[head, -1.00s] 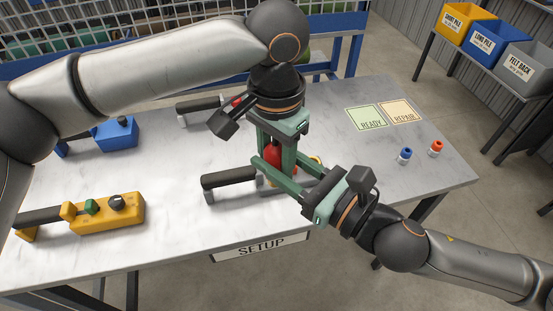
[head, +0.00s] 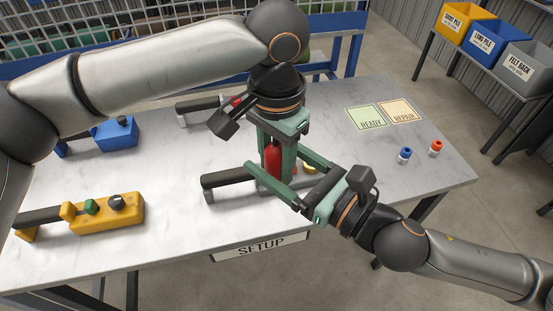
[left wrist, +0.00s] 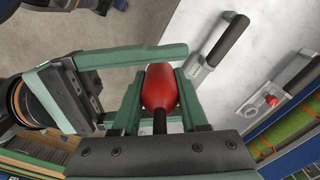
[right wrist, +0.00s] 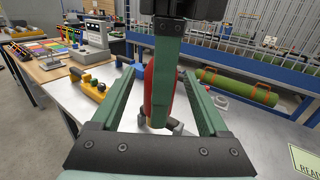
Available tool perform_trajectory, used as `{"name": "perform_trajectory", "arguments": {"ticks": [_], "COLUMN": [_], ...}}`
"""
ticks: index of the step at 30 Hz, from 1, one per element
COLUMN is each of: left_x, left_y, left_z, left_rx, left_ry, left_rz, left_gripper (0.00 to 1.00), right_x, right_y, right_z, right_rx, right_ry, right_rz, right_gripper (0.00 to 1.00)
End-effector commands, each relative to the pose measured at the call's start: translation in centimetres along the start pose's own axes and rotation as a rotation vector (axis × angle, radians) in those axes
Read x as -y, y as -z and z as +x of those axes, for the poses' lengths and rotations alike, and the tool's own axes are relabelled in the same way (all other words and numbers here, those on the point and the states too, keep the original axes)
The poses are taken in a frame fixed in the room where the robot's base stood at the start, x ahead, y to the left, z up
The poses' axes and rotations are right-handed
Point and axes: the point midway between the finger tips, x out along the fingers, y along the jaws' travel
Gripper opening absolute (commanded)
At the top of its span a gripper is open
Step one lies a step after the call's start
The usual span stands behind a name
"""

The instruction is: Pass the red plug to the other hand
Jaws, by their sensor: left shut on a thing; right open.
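The red plug (head: 272,157) is held upright above the table in my left gripper (head: 277,175), which points down and is shut on it. In the left wrist view the red plug (left wrist: 159,86) sits between the left fingers, its dark end toward the camera. My right gripper (head: 273,160) comes in from the right and is open, its fingers on either side of the left fingers and plug. In the right wrist view the plug (right wrist: 149,85) is partly hidden behind a left finger, between the open right fingers (right wrist: 165,105). I cannot tell whether the right fingers touch it.
The table (head: 170,200) carries a yellow tool (head: 125,212) and a blue tool (head: 118,134) at left. A dark-handled tool (head: 228,177) lies beside the grippers. READY (head: 366,117) and REPAIR (head: 400,111) cards and small blue (head: 405,155) and orange-red (head: 436,148) pieces are at right.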

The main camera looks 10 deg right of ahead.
Motion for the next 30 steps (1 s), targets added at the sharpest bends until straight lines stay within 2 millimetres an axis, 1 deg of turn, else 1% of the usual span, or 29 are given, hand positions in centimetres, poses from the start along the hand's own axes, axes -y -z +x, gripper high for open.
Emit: {"name": "perform_trajectory", "arguments": {"ticks": [3,5,8,11,12,13,14,15,16,17,18,20,21,23,24,27,28,30], "left_x": [0.0,0.0,0.0,0.1,0.1,0.1,0.1,0.1,0.1,0.1,0.1,0.0,0.0,0.0,0.0,0.0,0.0,0.0], "left_y": [0.0,0.0,0.0,0.0,0.0,0.0,0.0,0.0,0.0,0.0,0.0,0.0,0.0,0.0,0.0,0.0,0.0,0.0], "left_z": [0.0,0.0,0.0,0.0,0.0,0.0,0.0,0.0,0.0,0.0,0.0,0.0,0.0,0.0,0.0,0.0,0.0,0.0], "left_rx": [-0.001,0.000,0.000,0.000,0.000,0.000,0.000,0.000,0.000,0.000,0.000,0.000,0.000,0.000,-0.001,-0.001,0.000,-0.001], "left_ry": [0.000,0.000,0.000,0.000,0.000,0.000,0.000,0.000,0.000,0.000,0.000,0.000,0.000,0.000,0.000,0.000,0.000,0.000], "left_rz": [-0.001,-0.001,-0.001,-0.001,-0.001,-0.001,-0.001,-0.001,-0.001,-0.001,-0.001,-0.001,-0.001,-0.001,-0.001,-0.001,-0.001,-0.001], "left_gripper": [0.00,0.00,0.00,0.00,0.00,0.00,0.00,0.00,0.00,0.00,0.00,0.00,0.00,0.00,0.00,0.00,0.00,0.00], "right_x": [0.0,0.0,0.0,-0.1,-0.3,-0.4,-0.4,0.2,0.7,1.0,1.4,1.7,1.7,1.6,1.4,0.7,1.1,1.4], "right_y": [0.2,0.8,3.0,6.7,8.4,9.7,11.3,13.3,14.8,16.2,18.2,21.1,22.9,25.6,27.2,30.9,30.9,31.7], "right_z": [0.0,0.1,0.5,0.7,0.7,0.7,0.5,0.1,-0.3,-0.8,-1.6,-3.1,-4.1,-6.0,-7.2,-10.5,-10.2,-10.3], "right_rx": [-0.005,-0.021,-0.079,-0.170,-0.209,-0.238,-0.272,-0.294,-0.311,-0.325,-0.345,-0.369,-0.381,-0.398,-0.406,-0.402,-0.332,-0.194], "right_ry": [0.000,-0.002,-0.003,0.011,0.024,0.037,0.072,0.161,0.226,0.288,0.373,0.498,0.582,0.711,0.797,1.003,1.015,1.064], "right_rz": [0.015,0.062,0.245,0.572,0.733,0.860,0.996,1.109,1.190,1.268,1.368,1.507,1.594,1.715,1.790,1.965,2.047,2.228], "right_gripper": [0.78,0.78,0.78,0.78,0.78,0.78,0.78,0.78,0.78,0.78,0.78,0.78,0.78,0.78,0.78,0.78,0.78,0.78]}}
